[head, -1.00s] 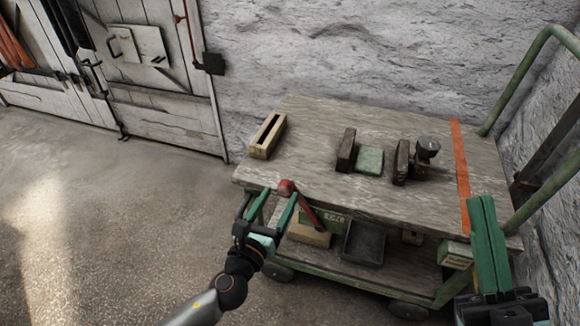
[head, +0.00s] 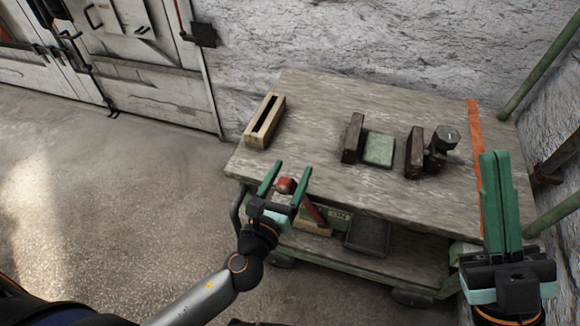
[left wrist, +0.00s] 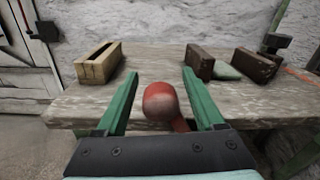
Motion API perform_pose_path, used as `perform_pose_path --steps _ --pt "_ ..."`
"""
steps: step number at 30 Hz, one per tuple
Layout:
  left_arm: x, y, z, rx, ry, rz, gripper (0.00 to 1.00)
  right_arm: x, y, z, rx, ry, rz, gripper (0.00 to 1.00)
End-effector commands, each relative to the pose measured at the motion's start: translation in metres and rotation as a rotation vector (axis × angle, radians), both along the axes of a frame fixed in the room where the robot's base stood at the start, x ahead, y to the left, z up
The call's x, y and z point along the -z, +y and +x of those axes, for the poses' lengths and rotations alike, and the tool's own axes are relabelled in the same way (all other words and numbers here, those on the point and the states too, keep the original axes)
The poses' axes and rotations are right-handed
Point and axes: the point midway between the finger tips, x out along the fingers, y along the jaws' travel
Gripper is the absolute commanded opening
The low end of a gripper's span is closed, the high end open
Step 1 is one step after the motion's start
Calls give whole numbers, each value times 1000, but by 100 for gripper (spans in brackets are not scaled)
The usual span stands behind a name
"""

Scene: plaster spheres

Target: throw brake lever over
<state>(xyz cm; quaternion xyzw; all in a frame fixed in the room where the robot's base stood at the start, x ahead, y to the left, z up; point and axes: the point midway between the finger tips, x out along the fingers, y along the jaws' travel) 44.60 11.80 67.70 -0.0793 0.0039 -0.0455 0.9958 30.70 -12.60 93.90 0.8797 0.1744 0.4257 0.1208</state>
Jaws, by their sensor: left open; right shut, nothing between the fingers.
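The brake lever has a red knob (head: 286,185) on a red arm (head: 313,212) that slants down to the right at the front of the cart (head: 300,92). My left gripper (head: 287,176) is open, with its green fingers on either side of the knob. In the left wrist view the red knob (left wrist: 160,101) sits between the open fingers (left wrist: 158,92), with gaps on both sides. The lower end of the lever is partly hidden. My right gripper (head: 494,155) is shut and empty, over the right end of the cart.
On the cart top are a slotted wooden box (head: 265,121), a green block (head: 379,149) between dark wooden blocks, and a dark clamp-like part (head: 440,148). An orange strip (head: 476,130) crosses the right end. A black tray (head: 368,238) is on the lower shelf. Floor at left is clear.

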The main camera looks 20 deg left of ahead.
Motion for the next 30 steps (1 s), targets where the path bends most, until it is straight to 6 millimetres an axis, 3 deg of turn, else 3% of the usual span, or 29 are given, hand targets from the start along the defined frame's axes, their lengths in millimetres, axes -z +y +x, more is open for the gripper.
perform_pose_path --steps 8,26,30 --pt "0 0 0 0 0 0 68 3 0 0 0 11 1 0" --pt "0 -1 0 2 1 0 0 4 0 1 2 16 7 0" --pt "0 -1 0 2 1 0 0 3 0 1 2 15 7 0"
